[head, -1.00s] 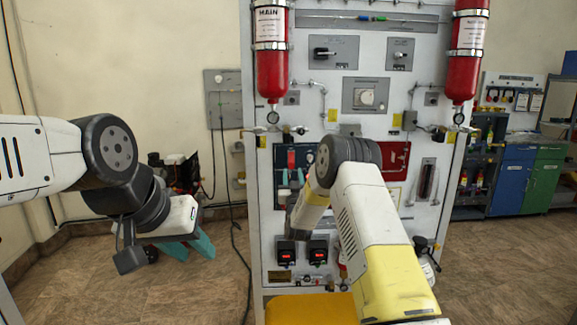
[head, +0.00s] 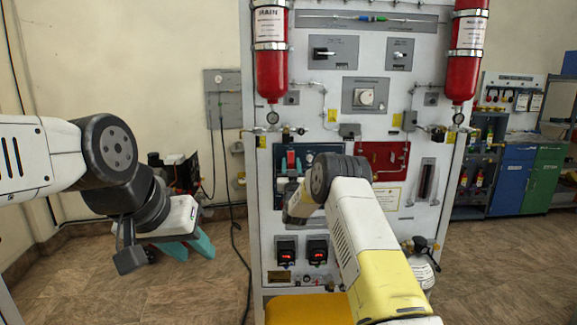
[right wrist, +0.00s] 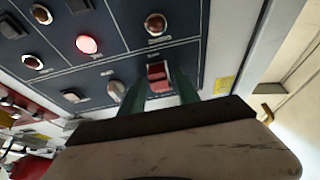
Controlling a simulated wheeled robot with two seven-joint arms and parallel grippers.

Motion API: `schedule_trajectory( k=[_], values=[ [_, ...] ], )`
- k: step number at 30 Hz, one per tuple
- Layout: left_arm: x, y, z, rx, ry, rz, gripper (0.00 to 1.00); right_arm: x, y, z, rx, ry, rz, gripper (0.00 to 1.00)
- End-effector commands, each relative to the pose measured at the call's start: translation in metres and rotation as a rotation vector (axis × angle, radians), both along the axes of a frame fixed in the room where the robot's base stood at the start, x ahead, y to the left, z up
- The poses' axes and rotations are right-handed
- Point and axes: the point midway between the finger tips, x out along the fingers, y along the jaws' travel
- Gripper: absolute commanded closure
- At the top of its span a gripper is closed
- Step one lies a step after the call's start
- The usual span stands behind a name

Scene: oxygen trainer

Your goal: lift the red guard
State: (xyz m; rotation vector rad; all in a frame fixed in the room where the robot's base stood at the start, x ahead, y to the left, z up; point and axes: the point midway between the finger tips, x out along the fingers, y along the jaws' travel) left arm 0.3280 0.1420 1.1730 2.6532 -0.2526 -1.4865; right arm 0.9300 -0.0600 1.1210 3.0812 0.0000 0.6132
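The red guard (head: 291,160) is a small red cover at the upper left of the dark switch panel in the head view. In the right wrist view the red guard (right wrist: 157,75) shows near the middle, between my right gripper's green fingers. My right gripper (right wrist: 160,95) is open, one finger on each side of the guard; I cannot tell whether they touch it. My left gripper (head: 188,247) hangs open and empty at the left, well away from the panel.
The dark panel (right wrist: 190,22) carries several round lamps and knobs close to my right gripper. A red panel (head: 383,155) lies right of it. Red cylinders (head: 271,75) hang above, and two red-lit displays (head: 317,251) sit below.

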Motion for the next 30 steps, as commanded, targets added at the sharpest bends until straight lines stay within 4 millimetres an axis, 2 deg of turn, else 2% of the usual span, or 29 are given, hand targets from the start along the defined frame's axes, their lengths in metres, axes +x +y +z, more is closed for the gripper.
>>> schedule_trajectory(
  k=[2,7,30],
  values=[
    [0.0000,0.0000,0.0000,0.000,0.000,0.000,0.64,-0.0001,-0.0001,0.0001,0.000,0.000,0.000,0.66],
    [0.0000,0.0000,0.0000,0.000,0.000,0.000,0.64,-0.0002,-0.0001,0.0000,0.000,0.000,0.000,0.99],
    [0.0000,0.0000,0.0000,0.000,0.000,0.000,0.64,-0.0004,0.0000,0.0001,0.000,0.000,0.000,1.00]
  ],
)
